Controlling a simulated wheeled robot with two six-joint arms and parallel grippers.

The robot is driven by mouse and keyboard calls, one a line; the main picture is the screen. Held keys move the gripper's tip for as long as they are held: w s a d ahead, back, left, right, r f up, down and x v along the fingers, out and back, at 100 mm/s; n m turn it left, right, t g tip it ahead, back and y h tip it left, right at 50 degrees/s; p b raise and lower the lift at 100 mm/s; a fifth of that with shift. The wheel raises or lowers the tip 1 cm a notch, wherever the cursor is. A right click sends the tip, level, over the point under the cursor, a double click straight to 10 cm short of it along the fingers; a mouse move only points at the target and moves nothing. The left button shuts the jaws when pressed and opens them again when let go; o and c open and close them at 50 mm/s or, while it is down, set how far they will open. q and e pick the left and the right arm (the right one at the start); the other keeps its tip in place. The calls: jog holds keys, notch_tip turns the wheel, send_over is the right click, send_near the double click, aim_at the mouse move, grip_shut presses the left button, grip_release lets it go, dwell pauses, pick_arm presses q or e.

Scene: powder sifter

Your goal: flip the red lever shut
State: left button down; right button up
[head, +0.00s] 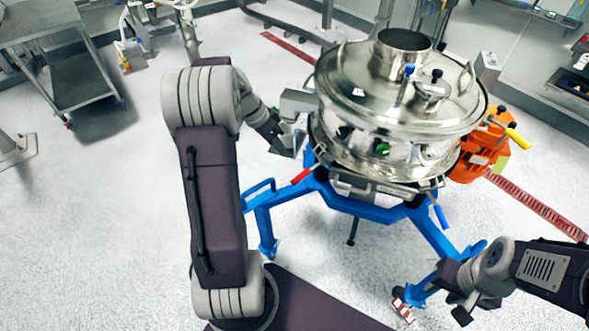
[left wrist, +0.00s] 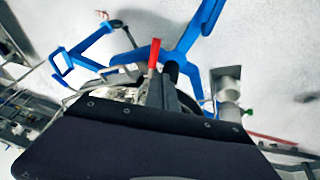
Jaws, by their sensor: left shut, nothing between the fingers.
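The red lever (head: 302,175) sticks out at the left lower side of the steel sifter (head: 395,120), just above its blue frame (head: 375,210). In the left wrist view the red lever (left wrist: 154,53) points up in the picture, just beyond the gripper's fingers. My left gripper (head: 288,142) is shut and empty, at the sifter's left side, a little above the lever in the head view. Whether it touches the lever cannot be told. The lever's pivot end is hidden. My right gripper (head: 462,308) is low at the right, away from the sifter; its finger gap is unclear.
An orange motor unit (head: 485,145) with a yellow handle is on the sifter's right side. The blue frame's legs spread out below. A steel cart (head: 75,75) stands at the back left. The white floor at left is clear.

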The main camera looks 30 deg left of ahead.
pick_arm(q)
send_near(308, 173)
notch_tip(308, 173, down, 5)
jog(key=a, duration=0.1)
jog(key=shift+s+d+f, duration=0.1)
jog(key=shift+s+f, duration=0.05)
jog(key=shift+f, duration=0.55)
